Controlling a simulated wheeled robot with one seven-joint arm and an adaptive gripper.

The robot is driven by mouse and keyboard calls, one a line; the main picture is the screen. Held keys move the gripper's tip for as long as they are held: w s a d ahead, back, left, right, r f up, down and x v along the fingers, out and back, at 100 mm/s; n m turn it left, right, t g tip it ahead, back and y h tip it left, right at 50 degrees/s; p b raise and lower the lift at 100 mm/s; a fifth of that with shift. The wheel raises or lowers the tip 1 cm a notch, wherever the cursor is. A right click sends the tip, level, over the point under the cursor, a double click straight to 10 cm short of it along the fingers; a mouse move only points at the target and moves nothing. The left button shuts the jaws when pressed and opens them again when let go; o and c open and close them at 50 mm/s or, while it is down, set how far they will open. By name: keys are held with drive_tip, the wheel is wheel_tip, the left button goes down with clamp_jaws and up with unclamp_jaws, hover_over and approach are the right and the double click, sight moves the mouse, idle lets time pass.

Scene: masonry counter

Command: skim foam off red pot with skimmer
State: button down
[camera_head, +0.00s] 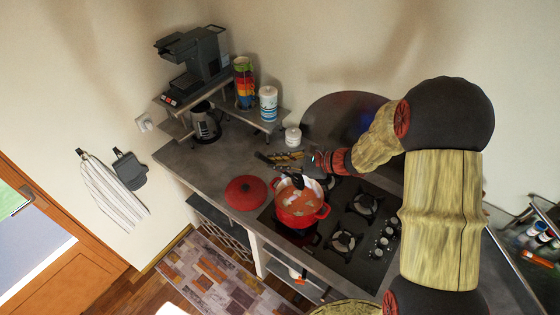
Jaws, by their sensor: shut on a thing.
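The red pot (301,216) stands on the left part of the black gas hob, with its lid off. Whitish foam (287,191) shows along the inside edge of its reddish-brown contents. My gripper (284,161) reaches in from the right, above and just behind the pot. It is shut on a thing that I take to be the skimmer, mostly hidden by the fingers. A small dark piece (297,181) shows over the back of the pot, perhaps part of the skimmer. I cannot tell whether it touches the contents.
The red lid (245,192) lies on the grey counter left of the pot. A white lidded jar (292,137) stands behind my gripper. A kettle (205,122), stacked colourful mugs (244,82) and a coffee machine (195,58) are farther left. Other burners (343,242) are empty.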

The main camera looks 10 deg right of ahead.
drive_tip(key=shift+s+a+f+b, duration=0.7)
drive_tip(key=shift+a+f+b, duration=0.5)
drive_tip(key=shift+a+f, duration=1.1)
drive_tip(key=w+d+f+b, duration=0.1)
drive_tip(key=d+f+b, duration=0.5)
drive_tip(key=f+b, duration=0.3)
drive_tip(key=shift+w+d+f, duration=0.15)
drive_tip(key=shift+w+f, duration=0.05)
drive_tip(key=shift+w, duration=0.2)
drive_tip(key=shift+d, duration=0.1)
